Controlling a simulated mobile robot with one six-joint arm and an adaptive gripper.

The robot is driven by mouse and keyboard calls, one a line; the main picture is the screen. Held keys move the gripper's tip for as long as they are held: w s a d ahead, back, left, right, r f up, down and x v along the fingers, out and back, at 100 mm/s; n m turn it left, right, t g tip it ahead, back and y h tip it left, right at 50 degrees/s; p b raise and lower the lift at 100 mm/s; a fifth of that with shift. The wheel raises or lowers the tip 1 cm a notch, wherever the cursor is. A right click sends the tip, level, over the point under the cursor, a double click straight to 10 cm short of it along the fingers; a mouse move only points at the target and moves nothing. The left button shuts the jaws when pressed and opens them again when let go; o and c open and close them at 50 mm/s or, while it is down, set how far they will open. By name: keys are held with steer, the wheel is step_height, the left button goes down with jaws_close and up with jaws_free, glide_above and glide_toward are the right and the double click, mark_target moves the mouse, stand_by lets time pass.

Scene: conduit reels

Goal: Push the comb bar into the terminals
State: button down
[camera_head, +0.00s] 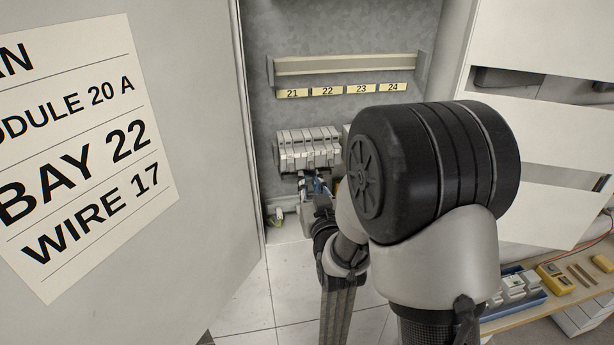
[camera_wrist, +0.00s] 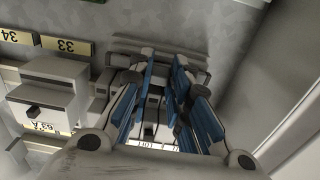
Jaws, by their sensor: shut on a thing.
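A row of pale grey modules (camera_head: 308,148) stands on a rail inside the cabinet in the head view. My gripper (camera_head: 316,186) is just below this row, with its blue pads partly showing behind my arm. In the wrist view, my gripper (camera_wrist: 163,80) has its blue-padded fingers closed to a narrow gap. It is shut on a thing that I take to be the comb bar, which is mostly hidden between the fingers. The terminals are hidden too, and I cannot tell whether the bar touches them.
A grey module (camera_wrist: 48,92) marked 63 A is left of my gripper in the wrist view. An upper rail (camera_head: 345,64) with labels 21 to 24 is empty. The cabinet door (camera_head: 215,250) is on the left. A bench (camera_head: 540,312) with a blue tray is at lower right.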

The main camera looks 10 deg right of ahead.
steer(key=shift+w+r, duration=0.1)
steer(key=shift+w, duration=0.3)
stand_by(0.3)
steer(key=c, duration=1.4)
jaws_free()
